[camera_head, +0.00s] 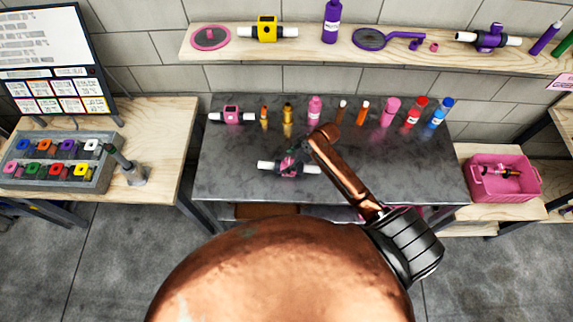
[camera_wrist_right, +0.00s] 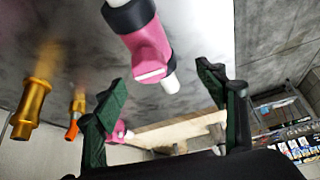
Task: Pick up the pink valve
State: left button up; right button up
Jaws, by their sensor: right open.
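The pink valve (camera_head: 287,170) lies on the dark grey table (camera_head: 230,180), with white pipe ends to its left and right. My right gripper (camera_head: 298,151) is over it, and its fingers partly cover the valve in the head view. In the right wrist view the valve (camera_wrist_right: 150,47) shows its pink body, a black collar and a white end. The open green fingers of the gripper (camera_wrist_right: 162,80) stand apart to either side of the valve's lower end. I cannot tell whether they touch it. My left gripper is not in view.
A pink square-bodied pipe part (camera_head: 232,115) and several bottles and fittings line the table's back. A pink bottle (camera_head: 314,107) stands among them. A pink basket (camera_head: 502,180) is at right, a grey rack (camera_head: 103,180) at left. A shelf (camera_head: 215,55) runs above.

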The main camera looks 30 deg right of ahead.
aim_at(283, 165)
jog(key=shift+a+f, duration=0.15)
jog(key=shift+f, duration=0.2)
jog(key=shift+x, duration=0.8)
jog(key=shift+w+f, duration=0.2)
jog(key=shift+f, duration=0.2)
jog(key=f, duration=0.2)
jog(key=w+f+p, duration=0.1)
jog(key=shift+w+a+f, duration=0.1)
jog(key=shift+a+f, duration=0.15)
jog(key=shift+f, duration=0.15)
jog(key=shift+w+a+f, duration=0.1)
jog(key=shift+f, duration=0.15)
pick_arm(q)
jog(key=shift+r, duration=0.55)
pick_arm(e)
jog(key=shift+c, duration=0.3)
jog(key=c, duration=1.4)
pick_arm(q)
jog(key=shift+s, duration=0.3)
pick_arm(e)
jog(key=shift+r, duration=0.15)
jog(key=shift+c, duration=1)
